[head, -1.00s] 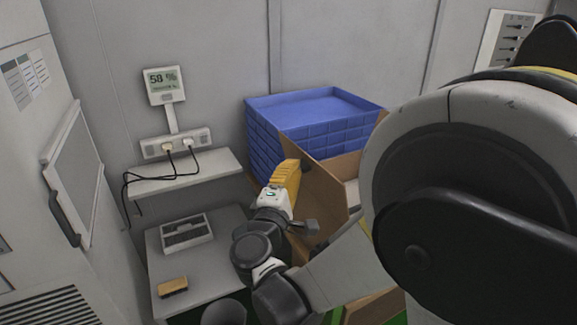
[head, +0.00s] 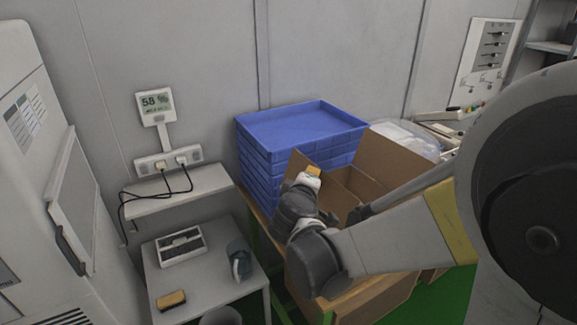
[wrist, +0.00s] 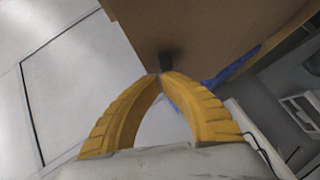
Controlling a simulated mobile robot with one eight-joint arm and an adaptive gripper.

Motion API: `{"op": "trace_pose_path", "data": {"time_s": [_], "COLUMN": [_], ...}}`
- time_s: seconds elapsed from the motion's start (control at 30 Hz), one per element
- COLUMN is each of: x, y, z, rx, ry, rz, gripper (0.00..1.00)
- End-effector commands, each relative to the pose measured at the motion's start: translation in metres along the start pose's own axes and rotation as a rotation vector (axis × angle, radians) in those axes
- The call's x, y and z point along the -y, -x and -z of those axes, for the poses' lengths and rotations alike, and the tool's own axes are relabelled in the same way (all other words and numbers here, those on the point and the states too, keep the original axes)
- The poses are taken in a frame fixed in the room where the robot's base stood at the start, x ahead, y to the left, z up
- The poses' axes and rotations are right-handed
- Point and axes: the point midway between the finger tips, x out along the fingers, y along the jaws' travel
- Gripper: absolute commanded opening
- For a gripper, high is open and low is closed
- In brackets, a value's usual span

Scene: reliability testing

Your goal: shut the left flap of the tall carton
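The open brown carton (head: 375,186) stands at the table's right part, partly hidden behind my arm. Its left flap (head: 338,197) stands up and leans outward to the left. A back flap (head: 398,160) stands up too. My gripper (head: 314,171) is at the left flap, with only a bit of yellow finger showing above my wrist. In the wrist view my yellow fingers (wrist: 161,74) meet at their tips with nothing seen between them. Brown cardboard (wrist: 205,30) fills the top there, close to the tips. I cannot tell whether they touch it. A small dark block shows at the tips.
Stacked blue trays (head: 300,128) stand behind and left of the carton. A clear-lidded tub (head: 412,138) is behind it to the right. A grey side table (head: 205,275) at the left holds a jug (head: 240,262), a rack (head: 181,245) and a brush (head: 171,300).

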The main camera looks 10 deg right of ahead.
Motion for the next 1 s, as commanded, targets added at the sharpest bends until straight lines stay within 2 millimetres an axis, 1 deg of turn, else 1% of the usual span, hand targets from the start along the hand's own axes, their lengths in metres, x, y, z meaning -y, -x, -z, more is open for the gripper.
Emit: {"op": "trace_pose_path", "data": {"time_s": [0.03,0.13,0.47,0.8,1.0], "x": [-0.008,-0.012,-0.013,-0.001,0.010], "y": [-0.004,-0.013,-0.045,-0.076,-0.090], "z": [-0.005,-0.015,-0.047,-0.078,-0.091], "rx": [0.005,0.005,0.006,0.005,0.002], "ry": [-0.034,-0.101,-0.322,-0.547,-0.662], "rz": [0.030,0.095,0.315,0.542,0.659], "gripper": [0.00,0.00,0.00,0.00,0.00]}}
